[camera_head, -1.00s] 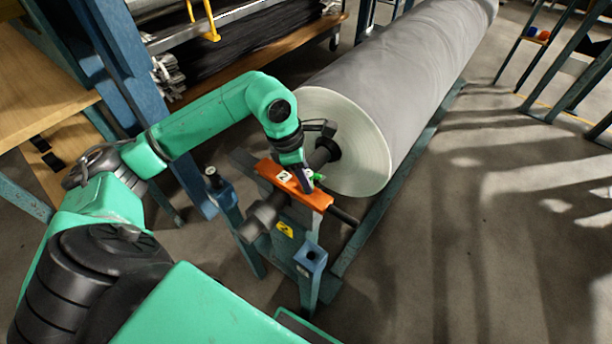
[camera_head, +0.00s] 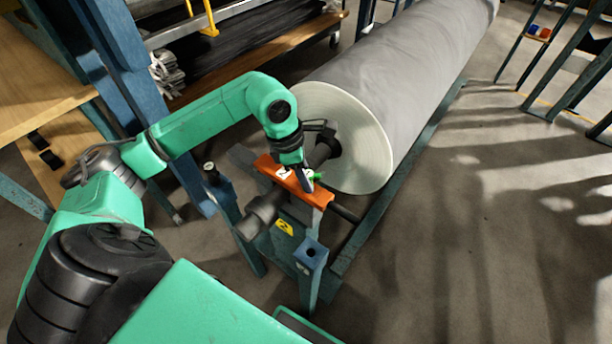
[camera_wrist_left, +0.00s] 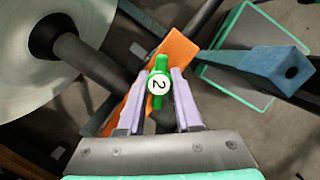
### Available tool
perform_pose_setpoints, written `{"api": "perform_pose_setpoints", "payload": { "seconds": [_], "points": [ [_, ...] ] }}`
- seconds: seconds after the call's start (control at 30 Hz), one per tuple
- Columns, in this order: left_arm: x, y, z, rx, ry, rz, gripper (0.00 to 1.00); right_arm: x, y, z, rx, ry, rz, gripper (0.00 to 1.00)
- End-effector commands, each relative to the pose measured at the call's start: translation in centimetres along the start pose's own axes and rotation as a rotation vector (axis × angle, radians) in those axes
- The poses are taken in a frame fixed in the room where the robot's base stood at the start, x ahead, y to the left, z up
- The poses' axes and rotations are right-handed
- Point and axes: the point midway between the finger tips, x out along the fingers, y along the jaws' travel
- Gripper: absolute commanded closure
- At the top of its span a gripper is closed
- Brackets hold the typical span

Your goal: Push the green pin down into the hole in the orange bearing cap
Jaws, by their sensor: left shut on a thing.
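The orange bearing cap (camera_head: 318,197) lies across the top of the blue stand at the near end of the roll, over the dark shaft. It also shows in the left wrist view (camera_wrist_left: 178,48), behind the fingers. The green pin (camera_wrist_left: 160,66), with a white disc marked 2, is between the fingertips of my left gripper (camera_wrist_left: 158,88), which is shut on it. In the head view the pin (camera_head: 319,176) is a small green bit at the cap's right part. The hole and the pin's lower end are hidden, so I cannot tell how deep it sits. My right gripper is not in view.
The large grey roll (camera_head: 405,75) extends up and right behind the cap. The dark shaft end (camera_head: 262,212) juts out in front. Blue stand posts (camera_head: 311,255) stand close by. A wooden table (camera_head: 35,85) is at the left.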

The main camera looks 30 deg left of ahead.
Motion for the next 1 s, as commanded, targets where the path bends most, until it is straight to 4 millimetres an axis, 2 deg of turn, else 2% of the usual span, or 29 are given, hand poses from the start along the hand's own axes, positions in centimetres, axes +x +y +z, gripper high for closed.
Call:
{"api": "perform_pose_setpoints", "payload": {
  "seconds": [0.2,0.23,0.3,0.67,0.77,0.9,1.0],
  "points": [
    [0.0,0.0,0.0,0.000,0.000,0.000,1.00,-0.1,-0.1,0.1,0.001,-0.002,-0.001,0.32],
    [0.0,0.0,0.0,0.000,0.000,0.000,0.59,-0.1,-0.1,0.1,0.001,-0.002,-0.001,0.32],
    [0.0,0.0,0.0,0.000,0.000,0.000,0.32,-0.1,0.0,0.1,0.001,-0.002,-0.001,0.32],
    [-0.4,0.0,0.0,0.000,0.000,0.001,0.32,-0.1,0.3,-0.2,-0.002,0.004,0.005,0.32],
    [-1.8,0.1,0.0,0.000,0.000,0.003,0.32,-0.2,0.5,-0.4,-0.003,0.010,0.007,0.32],
    [-5.7,0.1,0.0,0.000,0.000,0.006,0.32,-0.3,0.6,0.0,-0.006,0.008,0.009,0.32],
    [-8.8,0.1,0.1,0.000,-0.002,0.007,0.32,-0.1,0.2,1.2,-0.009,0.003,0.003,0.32]
  ]
}}
